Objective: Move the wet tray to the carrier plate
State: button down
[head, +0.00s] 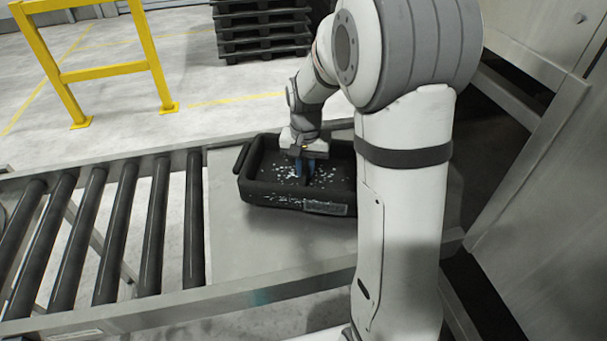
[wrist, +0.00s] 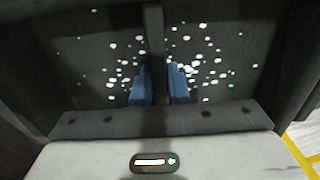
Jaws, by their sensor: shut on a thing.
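The wet tray (head: 262,190) is a black open tray with white drops on its floor and a label on its front wall. It sits on or just over the flat grey metal plate (head: 225,245) at the end of the roller conveyor; I cannot tell whether it touches. My gripper (head: 305,168) reaches down into the tray. In the wrist view, its blue fingers (wrist: 161,90) are shut on the tray's central divider (wrist: 154,40), one on each side. My arm hides the tray's right end. I cannot tell whether the grey plate is the carrier plate.
A roller conveyor (head: 150,230) runs left from the plate. A steel machine wall (head: 550,200) with a dark opening stands at the right. A yellow barrier (head: 105,72) and stacked black pallets (head: 262,30) stand behind on the floor.

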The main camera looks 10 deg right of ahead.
jog(key=shift+f, duration=1.25)
jog(key=shift+f, duration=0.1)
jog(key=c, duration=1.4)
grip_release()
